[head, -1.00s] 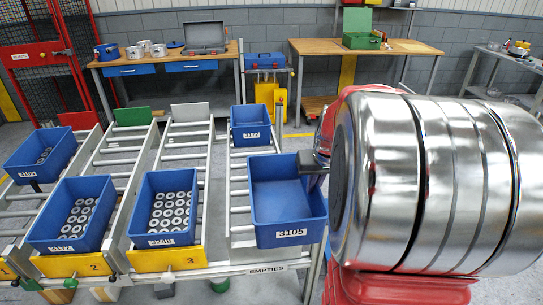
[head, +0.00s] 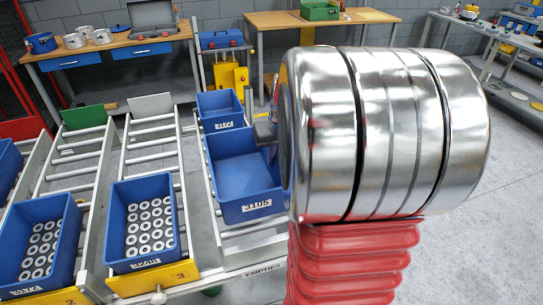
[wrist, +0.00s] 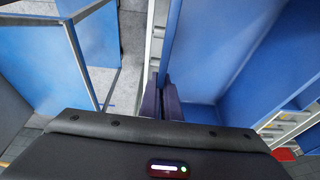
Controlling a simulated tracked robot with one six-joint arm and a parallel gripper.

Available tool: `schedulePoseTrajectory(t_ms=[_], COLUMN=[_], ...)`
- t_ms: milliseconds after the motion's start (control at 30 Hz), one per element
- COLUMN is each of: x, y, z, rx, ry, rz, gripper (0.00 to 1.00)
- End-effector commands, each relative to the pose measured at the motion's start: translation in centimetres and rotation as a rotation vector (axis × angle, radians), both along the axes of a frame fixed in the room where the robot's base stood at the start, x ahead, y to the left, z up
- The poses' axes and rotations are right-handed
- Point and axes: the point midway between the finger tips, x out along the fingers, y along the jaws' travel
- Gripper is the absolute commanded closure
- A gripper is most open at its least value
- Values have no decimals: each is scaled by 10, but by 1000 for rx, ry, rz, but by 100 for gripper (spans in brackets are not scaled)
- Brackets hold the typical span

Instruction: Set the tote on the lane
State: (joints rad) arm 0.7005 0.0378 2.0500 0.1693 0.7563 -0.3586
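The blue tote (head: 245,178) labelled 3105 is empty and over the front part of the empties lane (head: 245,243). It lines up roughly with the lane, and rollers show in front of it. I cannot tell whether its base rests on the rollers or hangs slightly above them. My gripper (head: 267,130) is at the tote's right rim, partly hidden behind my arm. In the wrist view my gripper's fingers (wrist: 161,103) are close together at the wall of the tote (wrist: 225,55), apparently pinching it.
Another blue tote (head: 220,110) sits farther back on the same lane, very close behind. Lanes to the left hold blue totes of metal rings, one (head: 143,222) above yellow plate 3 and another (head: 40,245) beside it. Workbenches (head: 110,52) stand behind.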

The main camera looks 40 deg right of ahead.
Motion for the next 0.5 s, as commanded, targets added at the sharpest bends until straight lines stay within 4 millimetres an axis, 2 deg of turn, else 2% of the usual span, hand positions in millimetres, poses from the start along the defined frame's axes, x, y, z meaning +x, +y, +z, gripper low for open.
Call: schedulePoseTrajectory(t_ms=[267, 500], x=[-1, -2], y=[-2, -2], z=[-3, -13], rx=[0, 0], ry=[-1, 0], rz=[-5, -7], gripper=[100, 100])
